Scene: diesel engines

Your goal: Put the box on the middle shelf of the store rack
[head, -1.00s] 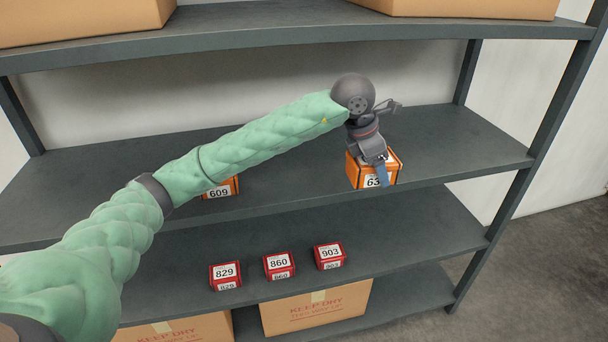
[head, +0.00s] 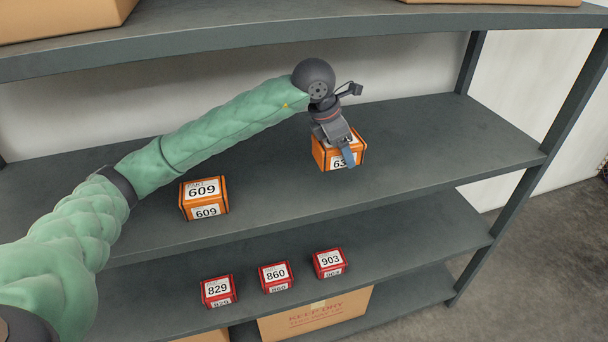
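An orange box (head: 322,154) with a white label starting "63" is in the head view, right of centre, at the shelf (head: 430,160) directly below the uppermost visible one. The rest of its number is hidden by a finger. My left gripper (head: 342,148) reaches down over the box from above and is shut on it, one finger across its front. I cannot tell whether the box's underside touches the shelf or hangs just above it. The store rack is dark grey, with a right front post (head: 535,165). My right gripper is out of view.
Another orange box (head: 204,197), labelled 609, stands to the left on the same shelf. Red boxes 829 (head: 218,291), 860 (head: 275,276) and 903 (head: 329,263) stand on the shelf below. Cartons lie above and at the bottom. The shelf right of the held box is clear.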

